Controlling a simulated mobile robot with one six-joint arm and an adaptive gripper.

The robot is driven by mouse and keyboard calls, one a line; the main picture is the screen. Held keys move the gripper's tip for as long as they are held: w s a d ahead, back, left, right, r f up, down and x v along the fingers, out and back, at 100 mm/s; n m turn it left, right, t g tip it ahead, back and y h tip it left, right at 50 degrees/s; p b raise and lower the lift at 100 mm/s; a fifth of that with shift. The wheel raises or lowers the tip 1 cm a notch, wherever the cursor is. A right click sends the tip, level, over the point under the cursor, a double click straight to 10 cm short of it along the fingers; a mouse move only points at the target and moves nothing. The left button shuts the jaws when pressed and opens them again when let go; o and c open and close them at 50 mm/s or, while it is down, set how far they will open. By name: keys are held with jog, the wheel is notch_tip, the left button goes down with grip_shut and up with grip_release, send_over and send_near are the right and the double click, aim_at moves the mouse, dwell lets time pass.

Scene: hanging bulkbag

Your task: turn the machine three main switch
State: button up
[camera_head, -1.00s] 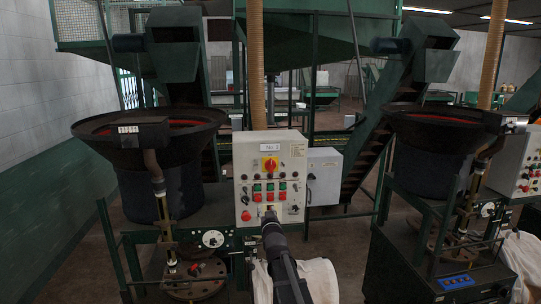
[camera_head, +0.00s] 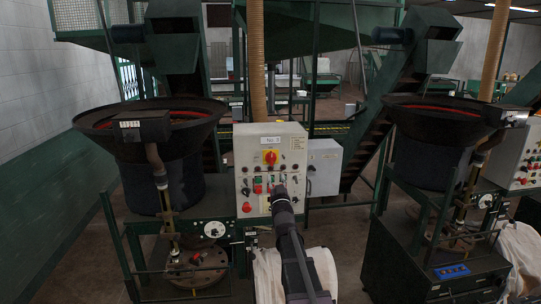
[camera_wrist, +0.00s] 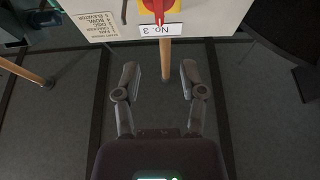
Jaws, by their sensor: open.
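The control panel (camera_head: 264,187) carries a "No. 3" label (camera_head: 272,140). Its main switch is a red knob on a yellow plate (camera_head: 270,157), just below the label. In the wrist view the panel is upside down at the top edge, with the red knob (camera_wrist: 157,8) partly cut off and the "No. 3" label (camera_wrist: 160,29) below it. My gripper (camera_wrist: 160,72) is open and empty, its fingers spread to either side of the knob's line and apart from it. In the head view my gripper (camera_head: 281,190) is in front of the panel's lower right, below the switch, hiding some buttons.
Green and red buttons (camera_head: 260,183) sit below the switch, and a red stop button (camera_head: 246,207) is at lower left. A grey box (camera_head: 323,168) adjoins the panel's right. A bowl feeder (camera_head: 150,125) stands left; another panel (camera_head: 518,160) is far right.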

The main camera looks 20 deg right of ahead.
aim_at(272, 155)
jog(key=p+x, duration=0.5)
jog(key=x, duration=0.8)
jog(key=shift+w, duration=0.25)
jog(key=shift+c, duration=0.2)
jog(key=shift+s, duration=0.1)
grip_shut()
